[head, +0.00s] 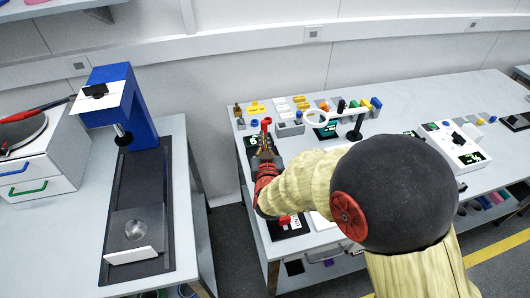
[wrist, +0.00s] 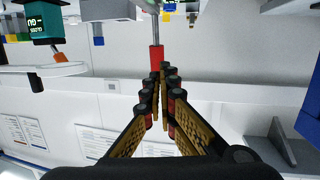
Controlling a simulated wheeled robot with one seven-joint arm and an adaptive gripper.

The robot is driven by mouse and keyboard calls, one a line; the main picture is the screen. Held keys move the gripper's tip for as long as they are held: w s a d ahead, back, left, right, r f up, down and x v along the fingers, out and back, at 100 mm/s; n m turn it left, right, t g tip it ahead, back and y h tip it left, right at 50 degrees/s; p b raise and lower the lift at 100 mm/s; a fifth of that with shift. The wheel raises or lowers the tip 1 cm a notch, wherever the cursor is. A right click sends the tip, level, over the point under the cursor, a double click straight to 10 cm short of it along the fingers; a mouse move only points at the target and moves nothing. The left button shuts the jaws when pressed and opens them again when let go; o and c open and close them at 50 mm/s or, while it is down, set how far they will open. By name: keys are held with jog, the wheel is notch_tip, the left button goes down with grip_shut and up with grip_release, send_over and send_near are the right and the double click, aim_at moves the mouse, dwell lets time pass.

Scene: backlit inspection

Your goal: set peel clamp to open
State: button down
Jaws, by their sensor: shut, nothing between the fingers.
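A lever with a red grip (head: 266,123) stands at the left end of the far bench, just beyond my gripper; I take it as the peel clamp's handle. In the wrist view the red grip (wrist: 155,58) is on a thin metal rod that runs up to a pale body cut off by the top edge. My gripper (wrist: 162,72) has its fingertips together at the end of the red grip, with nothing between them. I cannot tell whether they touch it. In the head view my gripper (head: 266,145) is small and partly hidden by my arm.
A white control box (head: 455,145) is further right. A blue press-like machine (head: 120,95) stands on the left bench (head: 185,220). A gap separates the benches.

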aim_at(263, 128)
jog(key=shift+w+a+f+b, duration=0.1)
jog(key=shift+w+f+b, duration=0.1)
jog(key=shift+w, duration=0.7)
jog(key=shift+w+a+f+b, duration=0.1)
jog(key=shift+w+f+b, duration=0.1)
jog(key=shift+w, duration=0.7)
jog(key=shift+r+p, duration=0.2)
jog(key=shift+p, duration=0.15)
jog(key=shift+w+r+p, duration=0.1)
jog(key=shift+w+p, duration=0.05)
jog(key=shift+p, duration=0.2)
jog(key=shift+g, duration=0.3)
jog(key=shift+w+p, duration=0.15)
jog(key=shift+p, duration=0.35)
